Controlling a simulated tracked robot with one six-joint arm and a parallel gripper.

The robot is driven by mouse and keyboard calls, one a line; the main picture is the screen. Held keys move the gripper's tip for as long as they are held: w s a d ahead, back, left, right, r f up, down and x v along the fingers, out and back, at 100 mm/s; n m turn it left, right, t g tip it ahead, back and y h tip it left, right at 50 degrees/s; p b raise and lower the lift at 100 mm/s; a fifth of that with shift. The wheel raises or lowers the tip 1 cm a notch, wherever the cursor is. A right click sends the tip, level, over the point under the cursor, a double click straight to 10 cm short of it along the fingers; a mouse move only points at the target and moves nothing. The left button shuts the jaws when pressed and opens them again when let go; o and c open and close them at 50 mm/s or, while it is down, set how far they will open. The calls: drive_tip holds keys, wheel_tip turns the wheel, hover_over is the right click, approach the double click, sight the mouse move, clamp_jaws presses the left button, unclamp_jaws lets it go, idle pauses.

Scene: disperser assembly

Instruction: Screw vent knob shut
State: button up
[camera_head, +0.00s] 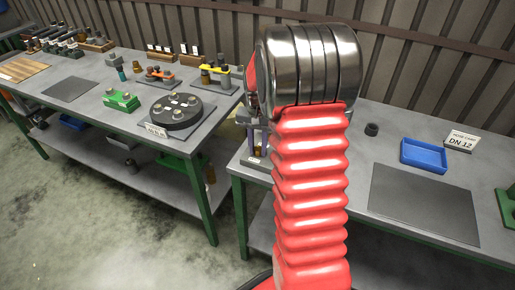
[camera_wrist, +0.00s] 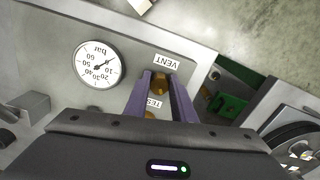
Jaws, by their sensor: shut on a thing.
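The vent knob (camera_wrist: 160,84) is a small brass-coloured piece just below the VENT label (camera_wrist: 166,61) on a grey panel in the wrist view. My gripper (camera_wrist: 166,77) has purple fingers that are closed on the knob from both sides. The fingers hide much of the knob, so its turn angle cannot be told. A round pressure gauge (camera_wrist: 97,64) marked in bar sits left of the fingers. A second label (camera_wrist: 153,102) is partly covered between the fingers. In the head view my own arm hides most of the panel and the knob.
The right bench holds a blue tray (camera_head: 424,155), a dark mat (camera_head: 424,204), a small dark cylinder (camera_head: 371,129) and a DN 12 card (camera_head: 462,140). The left bench carries a round black plate (camera_head: 175,111) and a green block (camera_head: 121,101). A floor gap separates the benches.

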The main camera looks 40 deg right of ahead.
sight(258, 148)
drive_tip(key=m, duration=0.6)
drive_tip(key=shift+d+m, duration=0.15)
drive_tip(key=shift+m, duration=0.15)
drive_tip(key=m, duration=0.6)
drive_tip(key=shift+f, duration=0.1)
drive_tip(key=o, duration=1.1)
drive_tip(key=shift+c, duration=0.2)
drive_tip(key=shift+w, duration=0.1)
drive_tip(key=shift+w+r, duration=0.1)
drive_tip(key=shift+r, duration=0.6)
wheel_tip(258, 148, up, 12)
drive_tip(key=shift+r, duration=0.25)
